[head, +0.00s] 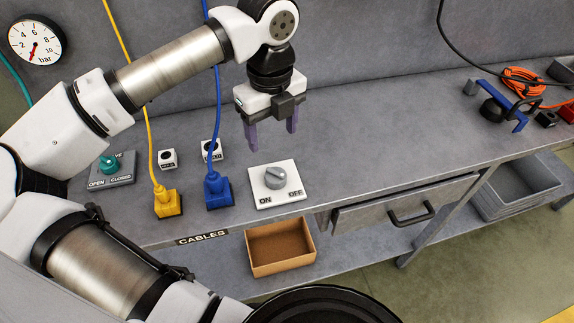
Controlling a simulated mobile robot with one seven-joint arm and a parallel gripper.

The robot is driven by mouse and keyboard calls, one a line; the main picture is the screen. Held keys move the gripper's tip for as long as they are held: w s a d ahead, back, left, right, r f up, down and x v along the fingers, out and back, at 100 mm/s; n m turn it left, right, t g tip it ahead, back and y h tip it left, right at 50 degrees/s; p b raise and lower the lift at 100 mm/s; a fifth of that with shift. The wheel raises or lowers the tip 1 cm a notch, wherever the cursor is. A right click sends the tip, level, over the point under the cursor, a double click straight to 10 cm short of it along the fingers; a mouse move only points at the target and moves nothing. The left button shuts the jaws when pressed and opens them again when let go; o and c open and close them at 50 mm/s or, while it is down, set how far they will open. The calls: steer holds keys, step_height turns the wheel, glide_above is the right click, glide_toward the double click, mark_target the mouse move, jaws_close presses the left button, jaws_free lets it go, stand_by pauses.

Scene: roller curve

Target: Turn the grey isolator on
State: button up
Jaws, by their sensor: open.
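The grey isolator is a round grey rotary knob (275,177) on a white square plate (286,200) on the bench. The plate is marked ON at its front left and OFF at its front right. The knob's ridge runs from back left toward front right, and its pointer is too small to read surely. My gripper (272,144) is open and empty, with its purple fingers pointing down. It is above and behind the knob in the picture, apart from it.
A yellow plug (167,203) and a blue plug (218,191) with upright cables stand left of the plate. A teal valve (110,164) is farther left. A cardboard box (280,248) sits below the bench edge.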

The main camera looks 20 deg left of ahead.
mark_target(275, 172)
step_height(275, 172, down, 13)
steer(key=p, duration=0.3)
steer(key=shift+d+r, duration=0.1)
steer(key=shift+r, duration=0.05)
steer(key=c, duration=1)
